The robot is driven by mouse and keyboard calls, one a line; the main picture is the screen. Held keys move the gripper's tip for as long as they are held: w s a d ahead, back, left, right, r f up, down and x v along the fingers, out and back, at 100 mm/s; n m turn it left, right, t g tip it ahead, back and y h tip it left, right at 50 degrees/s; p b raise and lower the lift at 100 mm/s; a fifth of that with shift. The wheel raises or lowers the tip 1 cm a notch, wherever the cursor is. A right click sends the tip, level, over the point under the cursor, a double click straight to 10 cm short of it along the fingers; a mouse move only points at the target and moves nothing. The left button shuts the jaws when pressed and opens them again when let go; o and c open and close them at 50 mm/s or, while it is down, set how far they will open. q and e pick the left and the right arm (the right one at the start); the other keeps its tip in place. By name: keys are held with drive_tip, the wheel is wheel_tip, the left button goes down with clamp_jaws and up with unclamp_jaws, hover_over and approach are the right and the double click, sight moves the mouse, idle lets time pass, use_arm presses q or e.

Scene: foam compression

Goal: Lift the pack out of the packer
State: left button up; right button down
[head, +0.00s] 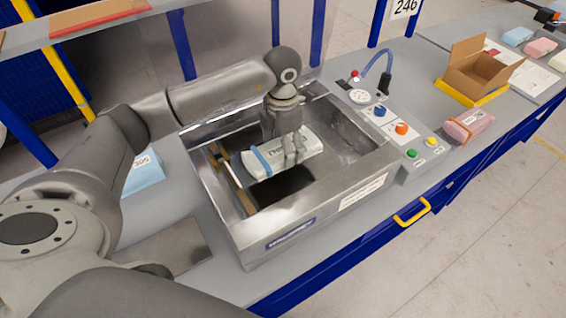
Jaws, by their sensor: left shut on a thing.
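The packer (279,246) is an open metal box on the bench, with labels on its front wall. The pack (268,160) is white with dark lettering and a blue band near its left end. It shows inside the packer's open top, above a dark recess in the floor. My left gripper (291,158) points down into the packer and is shut on the pack, at its right part. The fingers hide part of the pack. I cannot tell how far the pack is above the packer floor. My right gripper is not in view.
Right of the packer is a control panel (397,140) with coloured buttons, a gauge and a blue hose. A pink pack (469,126) and an open cardboard box (476,72) lie further right. A light blue block (145,173) lies left, near my arm.

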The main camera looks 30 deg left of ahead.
use_arm(q)
drive_tip(key=shift+r+p, duration=0.8)
drive_tip(key=shift+r, duration=0.9)
drive_tip(key=shift+r, duration=0.1)
drive_tip(key=shift+r+p, duration=1.2)
drive_tip(key=shift+r, duration=1.15)
